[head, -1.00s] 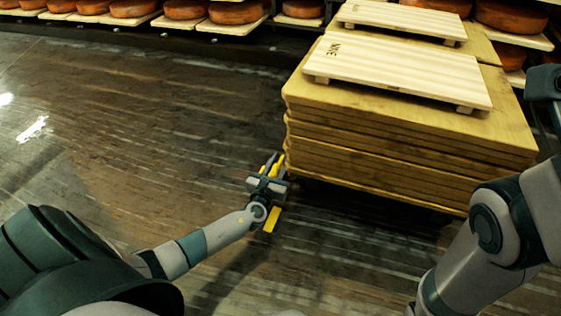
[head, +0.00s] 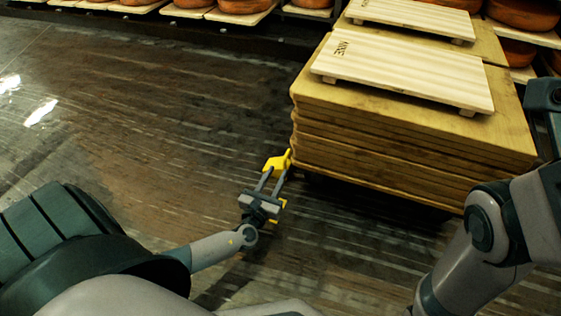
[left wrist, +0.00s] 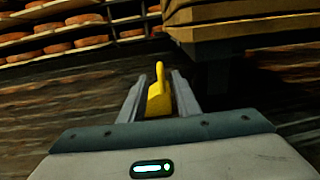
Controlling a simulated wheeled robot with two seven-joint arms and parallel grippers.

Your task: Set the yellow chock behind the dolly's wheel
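The yellow chock (head: 278,163) is on the dark floor by the near left corner of the loaded dolly. In the left wrist view the chock (left wrist: 158,98) stands between my left gripper's fingers, with a gap on each side. My left gripper (head: 277,174) is open, its fingers reaching towards the chock. The dolly is mostly hidden under its stack of boards. In the left wrist view a dark shape under the stack (left wrist: 217,76), right of the chock, may be its wheel. My right gripper is out of view.
The tall stack of wooden boards (head: 400,160), topped with pale slatted boards (head: 405,72), stands right of my left gripper. Shelves of orange cheese wheels (head: 245,6) line the back. Wet, open floor (head: 150,110) lies to the left.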

